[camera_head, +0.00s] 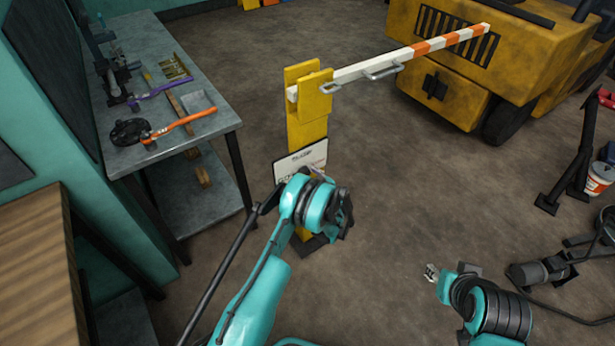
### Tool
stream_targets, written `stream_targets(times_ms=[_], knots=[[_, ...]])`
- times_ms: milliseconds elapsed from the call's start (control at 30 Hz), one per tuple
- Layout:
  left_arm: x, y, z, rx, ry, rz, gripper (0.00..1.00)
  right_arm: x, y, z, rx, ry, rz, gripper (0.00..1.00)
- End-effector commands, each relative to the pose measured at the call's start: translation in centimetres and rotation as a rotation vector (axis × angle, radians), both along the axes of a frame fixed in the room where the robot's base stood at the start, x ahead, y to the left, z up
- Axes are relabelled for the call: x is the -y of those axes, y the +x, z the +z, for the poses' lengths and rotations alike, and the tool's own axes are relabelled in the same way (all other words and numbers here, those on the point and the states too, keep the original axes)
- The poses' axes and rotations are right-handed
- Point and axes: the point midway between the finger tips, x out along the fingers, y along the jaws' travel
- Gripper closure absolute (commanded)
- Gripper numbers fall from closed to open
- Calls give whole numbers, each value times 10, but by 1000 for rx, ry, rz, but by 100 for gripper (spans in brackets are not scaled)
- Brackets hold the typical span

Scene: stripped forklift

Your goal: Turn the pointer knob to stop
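A white sign plate (290,166) with dark and red lettering sits on the yellow barrier post (306,128). Its lower part is hidden behind my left arm, and I cannot make out the pointer knob clearly. My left gripper (340,212) is dark and in front of the post, just below and right of the plate. The wrist hides its fingers, so I cannot tell whether it touches anything. My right gripper (432,273) is low at the right, over bare floor and away from the post. Its small fingertips do not show whether it is open.
A metal workbench (180,138) with several tools stands at the left. A black stand (572,165) and white bucket (599,178) are at the right. The middle floor is clear.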

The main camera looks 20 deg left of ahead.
Motion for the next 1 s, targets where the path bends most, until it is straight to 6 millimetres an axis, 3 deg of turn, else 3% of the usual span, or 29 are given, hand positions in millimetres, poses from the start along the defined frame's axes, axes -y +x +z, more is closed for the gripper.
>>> stream_targets(times_ms=[33, 100, 133, 567, 1000], knots=[[0, 0, 0, 0, 0, 0, 68, 0, 0, 0, 0, 0, 0, 66], [0, 0, 0, 0, 0, 0, 86, 0, 0, 0, 0, 0, 0, 66], [0, 0, 0, 0, 0, 0, 89, 0, 0, 0, 0, 0, 0, 66], [1, 0, 0, -62, 48, 1, 89, 0, 0, 0, 0, 0, 0, 66], [2, 2, 0, -311, 242, 0, 89, 0, 0, 0, 0, 0, 0, 66]])
